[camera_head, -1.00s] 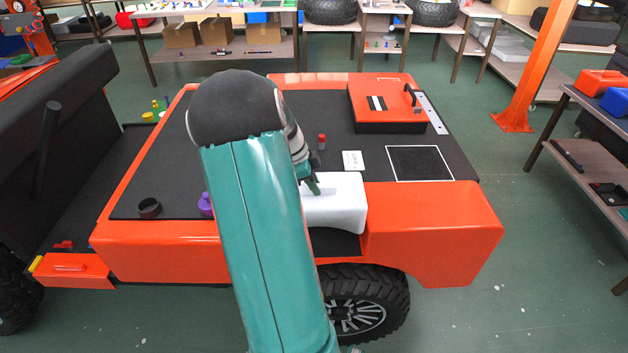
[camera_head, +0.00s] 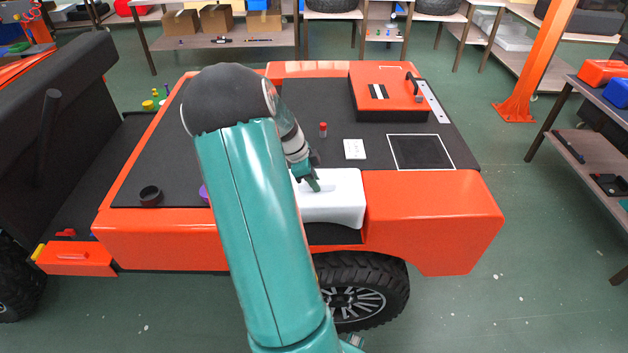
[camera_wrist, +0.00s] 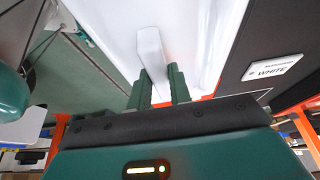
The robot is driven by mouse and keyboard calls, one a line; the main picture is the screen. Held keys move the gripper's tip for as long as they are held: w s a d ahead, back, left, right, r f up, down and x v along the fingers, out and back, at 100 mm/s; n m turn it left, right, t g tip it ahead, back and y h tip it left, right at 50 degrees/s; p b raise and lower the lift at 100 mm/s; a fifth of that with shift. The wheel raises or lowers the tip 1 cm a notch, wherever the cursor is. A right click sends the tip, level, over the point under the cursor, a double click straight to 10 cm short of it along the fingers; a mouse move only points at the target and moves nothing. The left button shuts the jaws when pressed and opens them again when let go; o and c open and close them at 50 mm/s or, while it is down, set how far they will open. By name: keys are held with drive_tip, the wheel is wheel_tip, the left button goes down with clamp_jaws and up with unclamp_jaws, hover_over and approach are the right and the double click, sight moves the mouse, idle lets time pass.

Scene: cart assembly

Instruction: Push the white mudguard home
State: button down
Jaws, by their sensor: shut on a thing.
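The white mudguard (camera_head: 338,196) sits in the opening of the orange cart's side, above the front wheel (camera_head: 357,292). Its right edge lies against the orange body panel (camera_head: 432,215). A dark gap shows below its lower edge. My gripper (camera_head: 314,183) is at the mudguard's top, left of its middle. In the wrist view, my gripper (camera_wrist: 163,88) is shut on a raised white grip on the mudguard (camera_wrist: 197,35). My arm hides the mudguard's left end in the head view, so I cannot tell how that end sits.
The cart's dark top carries a white label card (camera_head: 354,149), a red-capped piece (camera_head: 323,129), an orange case (camera_head: 388,95) and a black ring (camera_head: 150,195). An orange post (camera_head: 535,75) and shelf stand right. Green floor is open in front.

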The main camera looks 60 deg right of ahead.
sight(314, 193)
drive_tip(key=shift+f, duration=0.1)
idle(0.3)
drive_tip(key=shift+f, duration=2.5)
drive_tip(key=c, duration=1.2)
unclamp_jaws()
drive_tip(key=v, duration=1.3)
drive_tip(key=shift+w+r, duration=0.2)
drive_tip(key=shift+r, duration=0.15)
drive_tip(key=shift+a, duration=0.1)
